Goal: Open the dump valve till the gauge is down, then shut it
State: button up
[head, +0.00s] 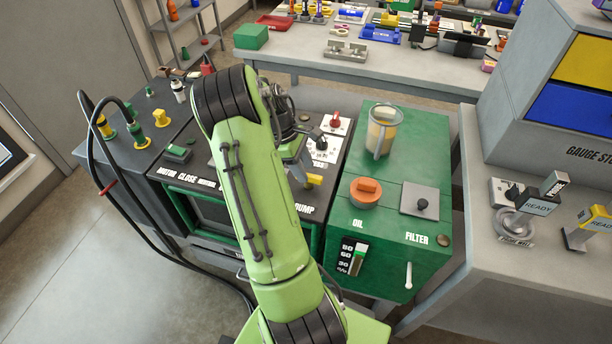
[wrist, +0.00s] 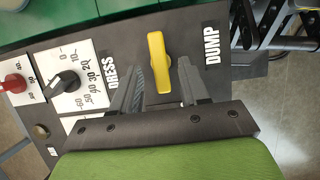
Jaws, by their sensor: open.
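The yellow dump valve lever (wrist: 159,62) stands beside the DUMP label in the wrist view, its long side running up and down the picture. It also shows in the head view (head: 314,181), on the dark panel just right of my arm. My gripper (wrist: 160,75) is open, with one finger on each side of the lever's lower part. I cannot tell whether either finger touches it. In the head view my gripper (head: 300,168) is partly hidden by my own arm. No pressure gauge face can be made out; my arm covers part of the panel.
The green oil cabinet (head: 395,190) with a clear jar (head: 381,132) stands to the right. Black hoses (head: 95,150) loop at the left.

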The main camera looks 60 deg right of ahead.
jog(key=shift+x, duration=1.05)
jog(key=shift+r, duration=0.1)
grip_shut()
